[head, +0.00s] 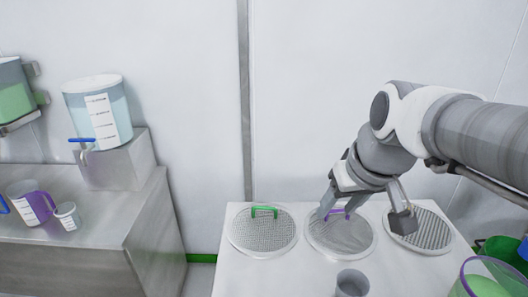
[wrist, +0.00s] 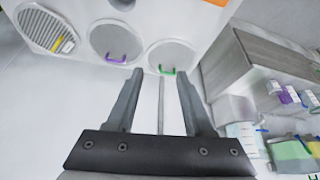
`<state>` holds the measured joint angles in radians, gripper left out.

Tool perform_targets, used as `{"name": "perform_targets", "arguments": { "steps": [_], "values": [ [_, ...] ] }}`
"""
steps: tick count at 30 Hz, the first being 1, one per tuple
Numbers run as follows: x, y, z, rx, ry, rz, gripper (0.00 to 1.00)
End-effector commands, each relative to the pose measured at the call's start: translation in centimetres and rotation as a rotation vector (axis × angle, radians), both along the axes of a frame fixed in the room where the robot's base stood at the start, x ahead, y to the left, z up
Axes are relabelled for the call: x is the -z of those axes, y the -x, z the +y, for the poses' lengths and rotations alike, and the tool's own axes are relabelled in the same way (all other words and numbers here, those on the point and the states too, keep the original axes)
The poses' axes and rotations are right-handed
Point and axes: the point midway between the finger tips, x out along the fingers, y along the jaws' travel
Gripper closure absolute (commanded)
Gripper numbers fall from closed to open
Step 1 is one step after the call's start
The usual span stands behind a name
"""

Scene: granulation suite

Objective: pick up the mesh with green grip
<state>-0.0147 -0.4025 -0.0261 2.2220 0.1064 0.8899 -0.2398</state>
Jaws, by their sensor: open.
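The mesh with green grip (head: 262,234) is a round disc with an upright green handle, lying at the left of the white table in the head view. It also shows at the top centre of the wrist view (wrist: 172,54). My gripper (head: 365,212) is open and empty, above the mesh with purple grip (head: 343,240) and to the right of the green one. In the wrist view the fingers of my gripper (wrist: 158,88) point toward the green handle, apart from it.
A third mesh (head: 420,238) lies at the right of the white table (head: 290,275). A grey cup (head: 352,283) stands at the front, and a clear purple-rimmed container (head: 487,280) at front right. A steel bench (head: 110,222) with a jug and a dispenser stands left.

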Motion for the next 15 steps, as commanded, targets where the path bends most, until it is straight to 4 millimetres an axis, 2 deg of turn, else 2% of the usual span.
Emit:
{"name": "perform_targets", "arguments": {
  "steps": [1,8,15],
  "values": [
    [0.3,-1.6,0.2,-0.022,-0.001,0.010,0.48],
    [1.4,-8.3,0.9,-0.129,-0.002,0.028,0.48],
    [4.1,-15.3,1.6,-0.238,0.003,0.040,0.48]
  ]
}}
